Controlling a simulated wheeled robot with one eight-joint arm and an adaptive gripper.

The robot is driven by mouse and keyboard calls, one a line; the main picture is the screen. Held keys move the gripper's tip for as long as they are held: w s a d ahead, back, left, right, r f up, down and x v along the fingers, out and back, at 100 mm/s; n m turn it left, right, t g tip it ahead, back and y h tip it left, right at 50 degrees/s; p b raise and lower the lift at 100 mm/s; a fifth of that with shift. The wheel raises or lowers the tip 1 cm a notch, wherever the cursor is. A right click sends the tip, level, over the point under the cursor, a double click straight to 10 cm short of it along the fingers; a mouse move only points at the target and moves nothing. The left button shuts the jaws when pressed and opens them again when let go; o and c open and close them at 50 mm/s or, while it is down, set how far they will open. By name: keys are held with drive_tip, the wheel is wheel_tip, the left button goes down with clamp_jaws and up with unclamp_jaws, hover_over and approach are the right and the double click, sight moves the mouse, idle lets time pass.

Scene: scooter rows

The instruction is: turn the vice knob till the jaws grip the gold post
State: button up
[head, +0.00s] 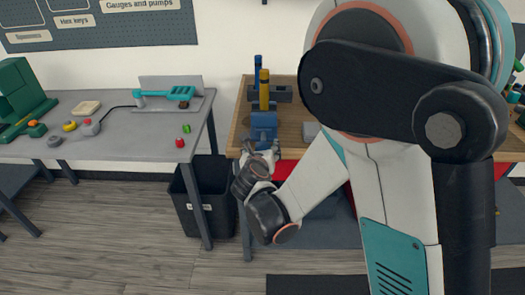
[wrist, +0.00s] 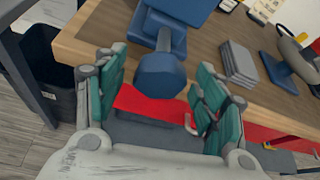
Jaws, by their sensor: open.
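The blue vice (head: 264,122) stands on the wooden bench near its left front corner. In the wrist view the blue faceted knob (wrist: 162,76) sticks out on a shaft from the vice body (wrist: 186,12). My gripper (wrist: 158,72) is open, its teal-padded fingers on either side of the knob with visible gaps. In the head view my gripper (head: 262,157) is just in front of the vice, and the knob is hidden. The gold post is outside the wrist view.
A stack of grey plates (wrist: 237,62) lies on the wooden bench (wrist: 105,22) right of the vice. A blue-based stand (wrist: 280,75) is farther right. A black bin (head: 205,212) stands on the floor between the bench and the grey table (head: 120,140) at left.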

drive_tip(key=shift+w+f, duration=0.2)
drive_tip(key=shift+w, duration=0.35)
drive_tip(key=c, duration=1.1)
drive_tip(key=shift+d+m, duration=0.1)
drive_tip(key=shift+m, duration=0.2)
drive_tip(key=m+y, duration=0.3)
drive_tip(key=shift+d+m, duration=0.15)
drive_tip(key=shift+m, duration=0.15)
drive_tip(key=m+t+y, duration=0.1)
drive_tip(key=m+y, duration=0.1)
drive_tip(key=m, duration=0.2)
drive_tip(key=shift+y, duration=0.4)
drive_tip(key=shift+f+m, duration=0.1)
drive_tip(key=shift+m, duration=0.2)
